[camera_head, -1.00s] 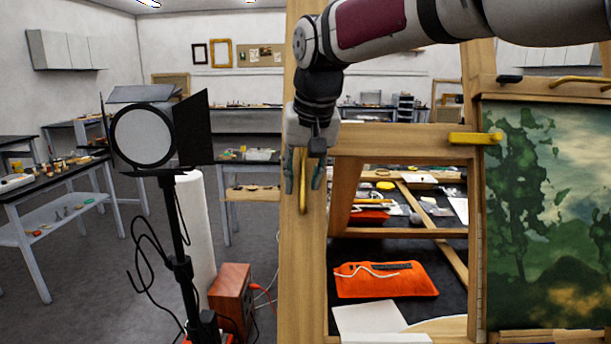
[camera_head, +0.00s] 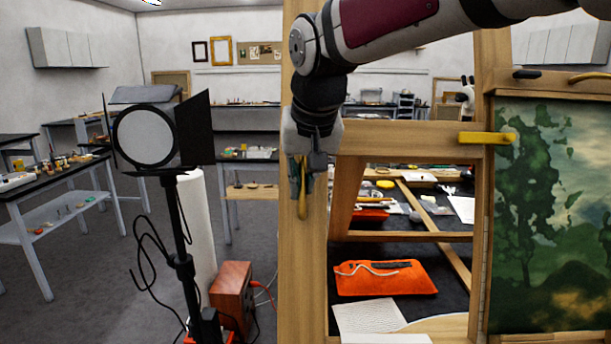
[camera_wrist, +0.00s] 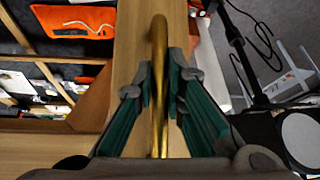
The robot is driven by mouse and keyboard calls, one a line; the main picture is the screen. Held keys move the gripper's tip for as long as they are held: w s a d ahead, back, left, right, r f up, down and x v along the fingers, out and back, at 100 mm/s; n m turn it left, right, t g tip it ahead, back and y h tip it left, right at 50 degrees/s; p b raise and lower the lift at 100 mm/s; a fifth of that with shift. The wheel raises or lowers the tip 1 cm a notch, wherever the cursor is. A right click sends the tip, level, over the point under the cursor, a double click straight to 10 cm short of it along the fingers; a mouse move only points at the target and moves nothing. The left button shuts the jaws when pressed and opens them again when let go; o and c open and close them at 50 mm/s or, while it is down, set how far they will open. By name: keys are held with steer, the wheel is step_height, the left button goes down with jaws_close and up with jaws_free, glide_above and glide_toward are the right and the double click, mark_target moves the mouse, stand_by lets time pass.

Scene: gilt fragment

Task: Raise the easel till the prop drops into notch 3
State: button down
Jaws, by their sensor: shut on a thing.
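The wooden easel (camera_head: 305,270) stands in front of me, its left upright, crossbars and right post in the head view. A brass handle (camera_head: 302,208) sits on the left upright; it also shows in the wrist view (camera_wrist: 158,40) as a curved bar. My gripper (camera_head: 302,185) is at this handle, its green-padded fingers (camera_wrist: 160,115) on either side of the bar and shut on it. A landscape painting (camera_head: 550,220) rests on the easel at the right. A yellow latch piece (camera_head: 485,138) sits on the upper crossbar. I cannot make out the prop or its notches.
A studio lamp (camera_head: 150,140) on a black stand is left of the easel, beside a wooden box (camera_head: 232,298) and cables. An orange pouch (camera_head: 385,278) lies on the dark table behind the easel. Open floor (camera_head: 90,290) is at the left.

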steer(key=shift+t, duration=0.5)
steer(key=s, duration=0.4)
steer(key=shift+s+r, duration=0.25)
steer(key=shift+r, duration=0.05)
steer(key=shift+w, duration=0.1)
steer(key=c, duration=1.7)
jaws_free()
steer(key=shift+o, duration=0.2)
steer(key=v, duration=1.2)
